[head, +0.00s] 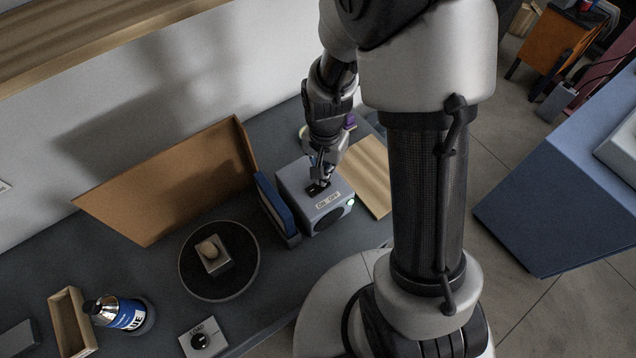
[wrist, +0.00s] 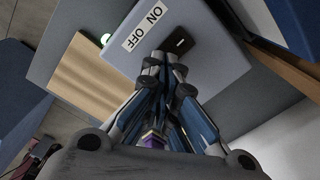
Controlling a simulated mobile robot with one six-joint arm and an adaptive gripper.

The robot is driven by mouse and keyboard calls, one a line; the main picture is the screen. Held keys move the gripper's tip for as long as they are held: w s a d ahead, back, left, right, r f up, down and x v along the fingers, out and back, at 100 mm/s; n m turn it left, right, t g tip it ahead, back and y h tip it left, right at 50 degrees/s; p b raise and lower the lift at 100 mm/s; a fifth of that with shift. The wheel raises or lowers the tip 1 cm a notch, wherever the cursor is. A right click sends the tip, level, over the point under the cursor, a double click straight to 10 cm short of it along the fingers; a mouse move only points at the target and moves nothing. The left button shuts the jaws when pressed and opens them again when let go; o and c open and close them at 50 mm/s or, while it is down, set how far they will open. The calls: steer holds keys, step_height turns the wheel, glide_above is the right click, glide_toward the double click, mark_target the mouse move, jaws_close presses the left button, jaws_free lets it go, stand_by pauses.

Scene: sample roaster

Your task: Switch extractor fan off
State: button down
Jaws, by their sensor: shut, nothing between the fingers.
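The extractor fan is a grey box (head: 296,187) on the dark counter, with a round dark opening low on its front and a lit spot at its front right edge. Its top carries a white ON OFF label (head: 328,200) and a dark switch. In the wrist view the ON OFF label (wrist: 144,27) lies beside the black switch plate (wrist: 183,40) with a small light mark. My gripper (head: 319,185) is shut and empty, pointing down at the box top. In the wrist view my gripper's fingertips (wrist: 164,60) are at the near edge of the switch plate; I cannot tell whether they touch it.
A blue panel (head: 276,208) stands directly left of the box, and a brown board (head: 175,185) leans behind. A wooden board (head: 365,176) lies at its right. A round dark plate (head: 190,270), a blue bottle (head: 126,314) and a knob box (head: 203,342) are further left.

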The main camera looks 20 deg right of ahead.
steer(key=shift+f+b, duration=1)
steer(key=shift+f, duration=0.2)
stand_by(0.6)
steer(key=shift+r+p, duration=2.8)
steer(key=shift+r, duration=0.75)
